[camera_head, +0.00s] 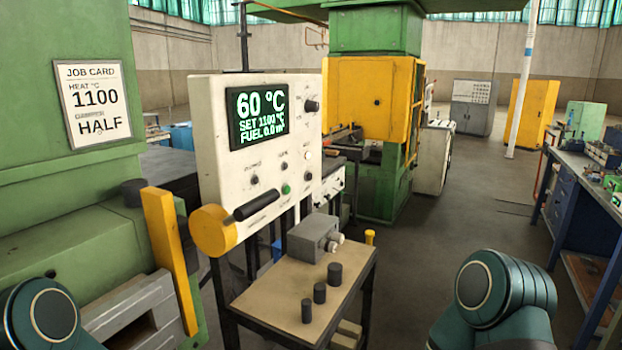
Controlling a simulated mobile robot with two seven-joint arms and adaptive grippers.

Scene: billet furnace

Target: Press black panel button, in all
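The white control panel (215,150) stands left of centre. Its screen (258,115) reads 60 °C, SET 1100 °C and FUEL 0.0. Below the screen is a row of small controls: a dark one on the left (254,180), a green button (286,188), and a white one (308,155) with a dark one (308,176) below it. A larger black knob (312,106) sits right of the screen. The labels are too small to read, so I cannot tell which dark control is the black button. Both my grippers are out of view; only teal arm links show at the bottom corners.
A black-handled lever (257,205) with a yellow hub (213,230) juts from the panel's lower front. A small table (270,290) before it holds a grey box (313,238) and several dark cylinders. A job card (95,103) reads HEAT 1100, HALF.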

